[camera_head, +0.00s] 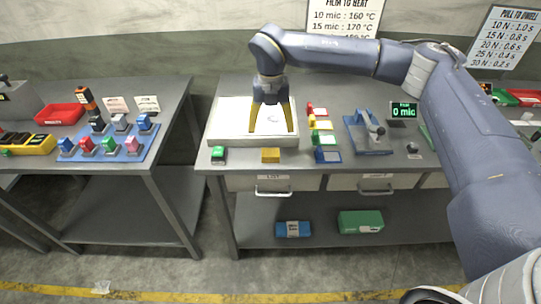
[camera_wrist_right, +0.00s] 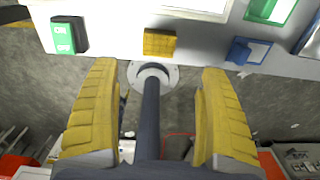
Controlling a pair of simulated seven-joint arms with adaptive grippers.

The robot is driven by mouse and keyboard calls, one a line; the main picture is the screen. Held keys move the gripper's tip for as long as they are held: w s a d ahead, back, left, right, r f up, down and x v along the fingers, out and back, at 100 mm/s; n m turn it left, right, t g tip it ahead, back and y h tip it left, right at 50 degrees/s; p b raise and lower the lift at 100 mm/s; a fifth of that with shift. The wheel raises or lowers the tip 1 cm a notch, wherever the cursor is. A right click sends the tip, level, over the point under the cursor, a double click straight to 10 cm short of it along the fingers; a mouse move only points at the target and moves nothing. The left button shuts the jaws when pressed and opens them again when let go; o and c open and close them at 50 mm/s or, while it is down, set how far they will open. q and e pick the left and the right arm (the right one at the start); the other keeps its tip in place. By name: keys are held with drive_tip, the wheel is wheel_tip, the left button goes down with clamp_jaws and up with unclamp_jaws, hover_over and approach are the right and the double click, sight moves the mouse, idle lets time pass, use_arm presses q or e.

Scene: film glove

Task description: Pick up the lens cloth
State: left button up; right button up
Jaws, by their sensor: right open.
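A small yellow, rough-textured block-like piece (camera_head: 270,155) lies at the front edge of the grey workbench (camera_head: 214,160), in front of a white slab (camera_head: 226,117). It may be the lens cloth, but I cannot tell for sure. It also shows in the right wrist view (camera_wrist_right: 159,42), top centre, beyond the fingertips. My right gripper (camera_head: 271,130) points down over the white slab, its two yellow fingers spread and empty. In the right wrist view, the same gripper (camera_wrist_right: 158,67) has a wide gap between its fingers. My left gripper is out of view.
A green switch box (camera_head: 218,154) stands left of the yellow piece. Small coloured blocks (camera_head: 324,140) and a blue device (camera_head: 368,136) stand to the right. A second bench (camera_head: 166,111) on the left holds a blue tray (camera_head: 110,154) of coloured pieces.

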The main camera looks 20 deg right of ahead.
sight(270, 152)
drive_tip(key=shift+f, duration=5.8)
drive_tip(key=c, duration=1)
wheel_tip(270, 152, up, 20)
